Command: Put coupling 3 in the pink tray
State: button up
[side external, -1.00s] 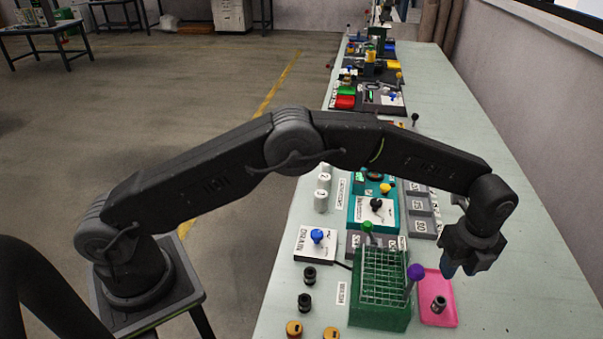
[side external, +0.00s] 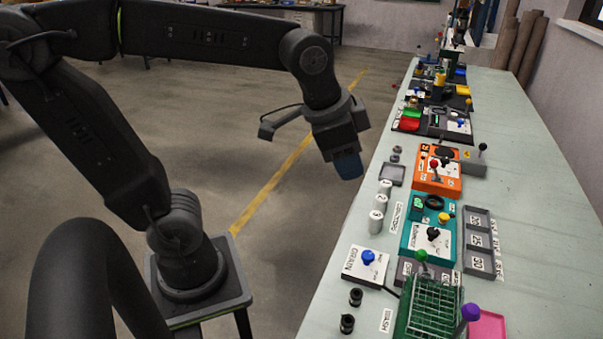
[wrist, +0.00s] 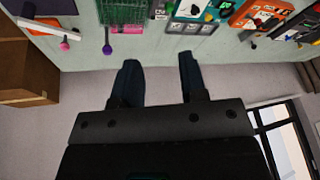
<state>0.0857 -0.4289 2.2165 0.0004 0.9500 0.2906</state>
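White cylinders stand in a row at the table's left edge beside a printed label: a far one (side external: 385,187), a middle one (side external: 380,202) and a near one (side external: 376,221). Their digits are too small to read surely, so I cannot tell which is coupling 3. The pink tray (side external: 488,325) shows partly at the bottom of the side view, cut by the frame and partly behind a purple-topped stick. My gripper (side external: 347,166) hangs over the floor, left of the table and apart from the cylinders. In the wrist view its fingers (wrist: 158,78) are spread with nothing between them.
A green wire rack (side external: 430,310) stands left of the pink tray. Two black fittings (side external: 355,297) (side external: 346,323) stand near the front left edge. A white drain box (side external: 365,265), a teal station (side external: 428,225) and an orange station (side external: 437,170) line the table. Its right side is clear.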

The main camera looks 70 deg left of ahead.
jog(key=s+a+f+n+t, duration=0.1)
jog(key=s+a+f+n, duration=0.1)
jog(key=s, duration=0.5)
jog(key=shift+a+f+n, duration=0.2)
jog(key=shift+f+n, duration=0.35)
jog(key=shift+n, duration=0.65)
dwell(0.9)
